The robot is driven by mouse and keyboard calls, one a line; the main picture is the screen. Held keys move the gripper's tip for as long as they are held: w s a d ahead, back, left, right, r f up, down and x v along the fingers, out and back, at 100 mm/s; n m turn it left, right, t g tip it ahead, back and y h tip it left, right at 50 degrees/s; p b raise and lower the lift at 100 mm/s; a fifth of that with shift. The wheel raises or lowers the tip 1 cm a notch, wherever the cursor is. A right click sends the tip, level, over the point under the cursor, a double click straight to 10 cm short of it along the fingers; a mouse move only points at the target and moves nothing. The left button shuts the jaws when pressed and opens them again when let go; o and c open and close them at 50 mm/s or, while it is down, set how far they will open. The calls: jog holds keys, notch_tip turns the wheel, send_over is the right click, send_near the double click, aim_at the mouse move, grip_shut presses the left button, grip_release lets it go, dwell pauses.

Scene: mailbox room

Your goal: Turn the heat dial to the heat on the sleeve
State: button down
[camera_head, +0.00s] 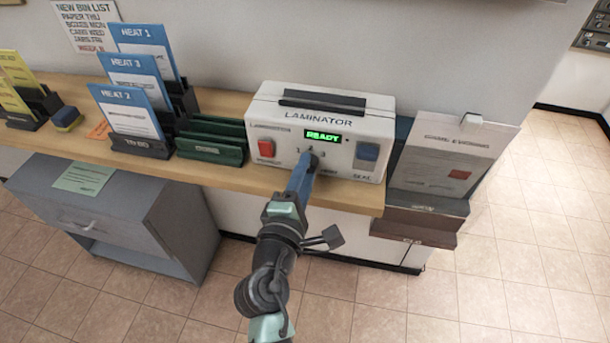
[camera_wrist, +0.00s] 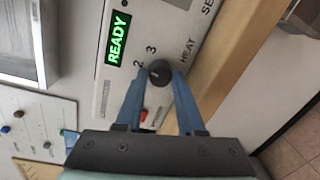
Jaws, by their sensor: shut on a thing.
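The white laminator (camera_head: 268,112) stands on the wooden counter; its green display (camera_head: 322,136) reads READY. Its dark round heat dial (camera_wrist: 160,73) shows in the wrist view, with the numbers 2 and 3 and the word HEAT beside it. My gripper (camera_wrist: 160,76) has one blue finger on each side of the dial and is shut on it. In the head view my gripper (camera_head: 308,164) hides most of the dial. I cannot tell its pointer's setting. Blue sleeves marked HEAT 1 (camera_head: 144,36), HEAT 3 (camera_head: 133,71) and HEAT 2 (camera_head: 122,96) stand at left; HEAT 2's holder appears labelled TO DO.
A red switch (camera_head: 266,148) and a blue button (camera_head: 367,151) flank the dial. A green rack (camera_head: 212,150) stands left of the laminator. A GAME EVENING sheet (camera_head: 440,168) sits in a brown holder at right. Grey drawers (camera_head: 100,215) stand below; open tiled floor lies at right.

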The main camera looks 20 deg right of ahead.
jog(key=m+b, duration=0.1)
jog(key=m, duration=0.2)
jog(key=shift+f, duration=0.1)
jog(key=shift+d+m+y+b, duration=0.1)
jog(key=shift+m+y+b, duration=0.4)
jog(key=shift+m+b, duration=0.95)
jog(key=shift+m+p, duration=0.4)
jog(key=shift+m, duration=0.05)
jog(key=c, duration=0.5)
grip_release()
jog(key=b+v, duration=0.1)
jog(key=v, duration=1.2)
